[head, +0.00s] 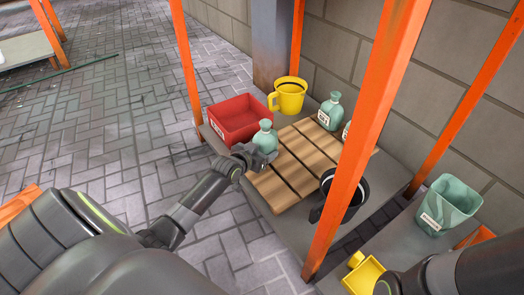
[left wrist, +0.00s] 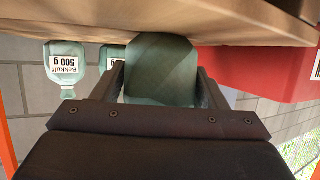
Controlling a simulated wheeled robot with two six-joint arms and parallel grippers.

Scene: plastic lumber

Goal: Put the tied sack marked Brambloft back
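A green tied sack (head: 265,140) is upright at the left corner of a slatted wooden board (head: 300,165). My left gripper (head: 262,157) is at this sack; in the left wrist view its two fingers lie against both sides of the green sack (left wrist: 160,70). No label shows on that sack. In the left wrist view, one sack (left wrist: 66,85) reads "Bekkulf 500 g". I read Brambloft nowhere. My right arm is at the lower right; its fingers cannot be made out.
A red open bin (head: 238,122) is left of the board, with a yellow mug (head: 288,98) behind. A black mug (head: 352,200) is at the right. Orange posts (head: 365,130) frame the shelf.

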